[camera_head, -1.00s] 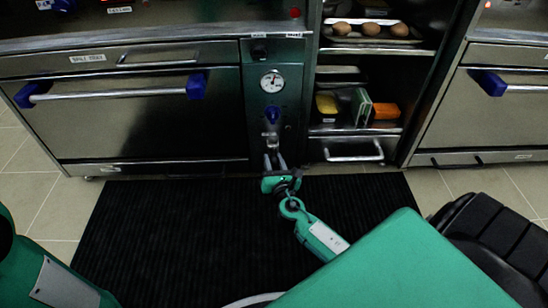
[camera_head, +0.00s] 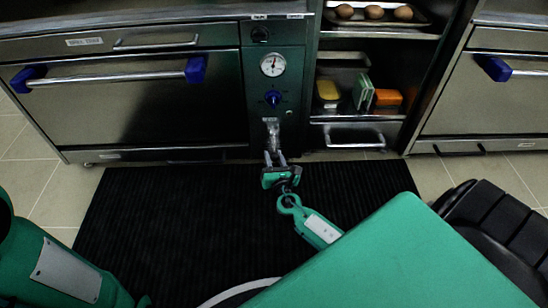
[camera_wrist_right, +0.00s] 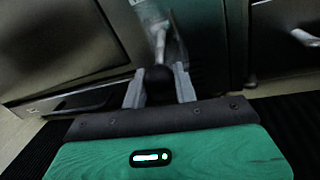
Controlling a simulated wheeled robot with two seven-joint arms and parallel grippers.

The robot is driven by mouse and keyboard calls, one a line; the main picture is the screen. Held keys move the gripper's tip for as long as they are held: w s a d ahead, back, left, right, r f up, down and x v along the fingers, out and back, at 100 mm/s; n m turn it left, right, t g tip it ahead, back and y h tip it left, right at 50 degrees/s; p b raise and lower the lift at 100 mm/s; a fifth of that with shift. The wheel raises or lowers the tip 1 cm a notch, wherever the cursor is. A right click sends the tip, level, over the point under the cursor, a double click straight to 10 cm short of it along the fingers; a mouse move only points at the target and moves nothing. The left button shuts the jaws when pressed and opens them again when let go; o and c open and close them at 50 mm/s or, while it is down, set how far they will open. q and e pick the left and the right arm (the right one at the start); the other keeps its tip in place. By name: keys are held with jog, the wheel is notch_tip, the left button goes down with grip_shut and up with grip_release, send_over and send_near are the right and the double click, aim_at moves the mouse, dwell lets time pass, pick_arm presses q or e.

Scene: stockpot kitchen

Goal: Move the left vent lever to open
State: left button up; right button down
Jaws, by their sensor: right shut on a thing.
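A pale metal lever (camera_head: 271,130) hangs on the narrow dark panel between the left oven and the open shelves, below a blue knob. Its label is not readable, so I cannot confirm it as the left vent lever. My right gripper (camera_head: 275,157) is at the lever's lower end. In the right wrist view, the fingers of my right gripper (camera_wrist_right: 160,85) are shut around the lever's dark round knob (camera_wrist_right: 159,78), and the lever's metal shaft (camera_wrist_right: 158,38) runs up from it. My left arm shows at the lower left, with its gripper out of view.
Above the lever are the blue knob (camera_head: 272,98) and a round white gauge (camera_head: 273,65). An oven with a bar handle (camera_head: 110,78) is on the left. Shelves with eggs (camera_head: 374,12) and boxes are on the right. A black ribbed mat (camera_head: 170,220) covers the floor in front.

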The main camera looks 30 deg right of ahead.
jog(key=shift+d+f, duration=0.1)
jog(key=shift+d, duration=0.25)
dwell(0.3)
jog(key=c, duration=1.1)
grip_release()
jog(key=shift+c, duration=0.2)
jog(key=shift+a, duration=0.1)
